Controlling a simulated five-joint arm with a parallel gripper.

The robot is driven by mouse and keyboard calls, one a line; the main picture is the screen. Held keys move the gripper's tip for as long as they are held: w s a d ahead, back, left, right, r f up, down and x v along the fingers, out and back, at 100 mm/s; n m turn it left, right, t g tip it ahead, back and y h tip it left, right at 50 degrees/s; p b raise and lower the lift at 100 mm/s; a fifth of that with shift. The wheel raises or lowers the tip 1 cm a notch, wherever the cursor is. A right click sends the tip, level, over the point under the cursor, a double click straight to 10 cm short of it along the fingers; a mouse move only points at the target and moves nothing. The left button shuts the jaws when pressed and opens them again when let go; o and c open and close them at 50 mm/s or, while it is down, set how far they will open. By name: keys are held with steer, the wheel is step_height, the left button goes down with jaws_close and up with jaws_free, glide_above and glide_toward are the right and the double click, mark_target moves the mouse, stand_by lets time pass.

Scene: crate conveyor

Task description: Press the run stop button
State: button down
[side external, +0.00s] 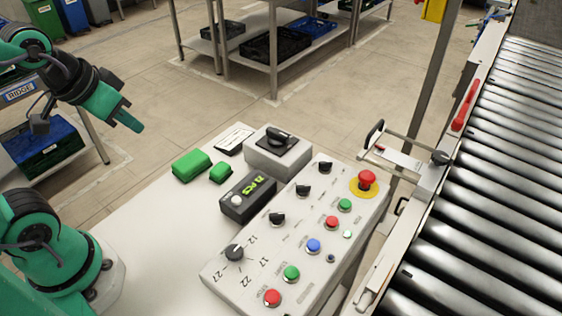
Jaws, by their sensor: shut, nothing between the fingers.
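The grey control panel (300,248) stands on the white table. It carries two flat red buttons, one at the near end (272,297) and one farther up (332,222). A green button (291,272) sits beside the near one, and another green button (345,204) sits beside the farther one. The labels are too small to read, so I cannot tell which red button is the run stop. My gripper (133,124) is shut and empty, raised at the upper left, well away from the panel.
A red mushroom button (366,179) on a yellow ring, a blue button (313,245) and several black knobs share the panel. A box with a green display (249,196), a rotary switch box (277,150) and green blocks (190,166) stand left. The roller conveyor (500,190) runs along the right.

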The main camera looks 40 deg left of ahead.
steer(key=w, duration=0.1)
steer(key=g, duration=0.6)
glide_above(332, 220)
step_height(332, 220, down, 4)
steer(key=shift+f, duration=0.25)
stand_by(0.4)
step_height(332, 220, down, 14)
stand_by(0.8)
